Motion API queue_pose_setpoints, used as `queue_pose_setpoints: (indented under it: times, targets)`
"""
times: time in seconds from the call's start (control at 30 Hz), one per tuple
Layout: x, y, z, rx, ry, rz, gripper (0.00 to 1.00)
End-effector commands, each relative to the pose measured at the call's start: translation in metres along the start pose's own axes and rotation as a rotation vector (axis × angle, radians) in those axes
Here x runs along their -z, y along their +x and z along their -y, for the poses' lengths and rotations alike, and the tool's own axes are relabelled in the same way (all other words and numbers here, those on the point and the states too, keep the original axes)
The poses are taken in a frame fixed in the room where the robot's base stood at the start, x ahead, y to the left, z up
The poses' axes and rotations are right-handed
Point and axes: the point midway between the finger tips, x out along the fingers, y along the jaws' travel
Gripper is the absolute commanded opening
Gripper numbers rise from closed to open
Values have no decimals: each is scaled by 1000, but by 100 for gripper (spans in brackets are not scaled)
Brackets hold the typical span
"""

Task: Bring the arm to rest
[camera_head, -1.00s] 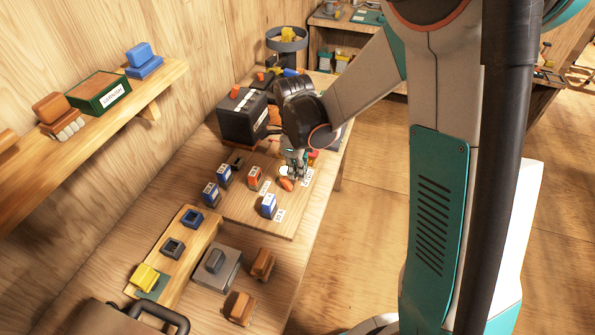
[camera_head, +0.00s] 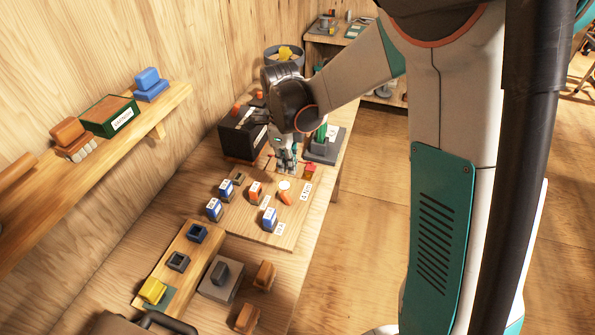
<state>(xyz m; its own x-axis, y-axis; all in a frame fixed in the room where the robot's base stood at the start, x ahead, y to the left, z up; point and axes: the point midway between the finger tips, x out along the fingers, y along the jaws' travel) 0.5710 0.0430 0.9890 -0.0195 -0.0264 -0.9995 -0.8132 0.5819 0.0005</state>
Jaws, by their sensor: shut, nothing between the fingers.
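My gripper (camera_head: 287,168) is at the end of my arm, pointing down above the far part of the wooden board (camera_head: 238,228) on the workbench. Its fingers are shut with nothing visible between them. Just in front of it on the board are a white round piece (camera_head: 284,185) and an orange piece (camera_head: 286,198). Small blue and orange labelled blocks stand nearer, among them an orange block (camera_head: 254,191) and a blue block (camera_head: 269,219). My arm hides part of the bench's far end.
A black box (camera_head: 236,141) stands left of my gripper, and a grey stand with a green part (camera_head: 322,146) stands to its right. A wall shelf (camera_head: 95,160) holds boxes on the left. A grey block (camera_head: 221,280) sits on the near bench. The floor at right is clear.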

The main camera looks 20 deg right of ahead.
Motion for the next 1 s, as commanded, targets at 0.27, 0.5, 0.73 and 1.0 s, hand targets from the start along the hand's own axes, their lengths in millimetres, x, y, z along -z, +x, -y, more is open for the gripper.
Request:
queue_pose_setpoints:
  times: [0.27, 0.5, 0.73, 1.0]
  targets:
    - [-8, -8, 0, 0, 0, 0, 0]
    - [-8, -8, 0, 0, 0, 0, 0]
    - [-6, -11, -1, 3, -16, 3, 0]
    - [20, -55, -18, 83, -334, 55, 0]
